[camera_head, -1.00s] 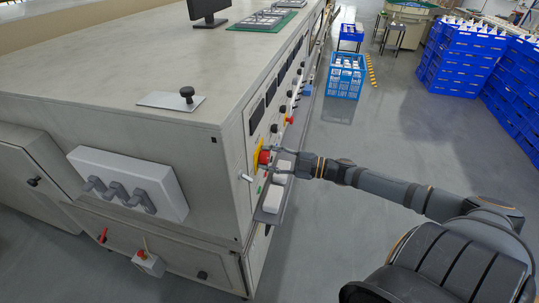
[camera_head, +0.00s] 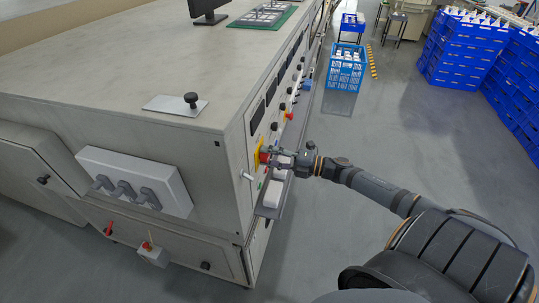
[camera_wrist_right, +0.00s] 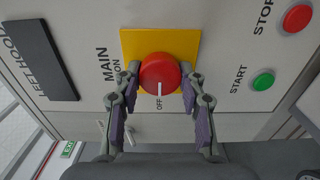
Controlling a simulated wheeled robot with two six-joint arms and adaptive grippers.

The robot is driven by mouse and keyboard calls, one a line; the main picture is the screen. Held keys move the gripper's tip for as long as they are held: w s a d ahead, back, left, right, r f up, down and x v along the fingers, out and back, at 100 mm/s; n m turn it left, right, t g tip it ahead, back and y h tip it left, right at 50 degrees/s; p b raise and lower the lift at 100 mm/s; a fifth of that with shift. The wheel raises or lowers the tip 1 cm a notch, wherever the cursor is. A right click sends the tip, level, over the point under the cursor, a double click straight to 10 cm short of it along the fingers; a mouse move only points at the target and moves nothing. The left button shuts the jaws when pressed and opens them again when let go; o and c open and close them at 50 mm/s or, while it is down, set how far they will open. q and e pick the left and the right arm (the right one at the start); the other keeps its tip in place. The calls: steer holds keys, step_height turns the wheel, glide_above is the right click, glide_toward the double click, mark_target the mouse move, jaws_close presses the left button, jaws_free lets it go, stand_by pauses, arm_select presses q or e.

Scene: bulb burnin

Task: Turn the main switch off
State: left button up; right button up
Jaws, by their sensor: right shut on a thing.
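The main switch is a red round knob (camera_wrist_right: 160,72) on a yellow plate (camera_wrist_right: 190,42), with MAIN and ON printed to its left and OFF below it in the right wrist view. Its white mark points down at the OFF label. In the head view the knob (camera_head: 263,157) sits on the cabinet's right face, partly hidden by my right gripper (camera_head: 270,155). In the wrist view the fingers of my right gripper (camera_wrist_right: 159,82) are on both sides of the knob, shut on it. My left gripper is not in view.
A green START button (camera_wrist_right: 263,81) and a red STOP button (camera_wrist_right: 297,18) are right of the switch. A ledge with white boxes (camera_head: 274,193) juts out below the gripper. A silver lever (camera_head: 247,176) is near the cabinet corner.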

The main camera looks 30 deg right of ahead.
steer(key=shift+f, duration=0.1)
stand_by(0.3)
steer(key=o, duration=1.1)
steer(key=shift+o, duration=0.2)
steer(key=v, duration=0.7)
steer(key=shift+s+d, duration=0.15)
steer(key=shift+s, duration=0.05)
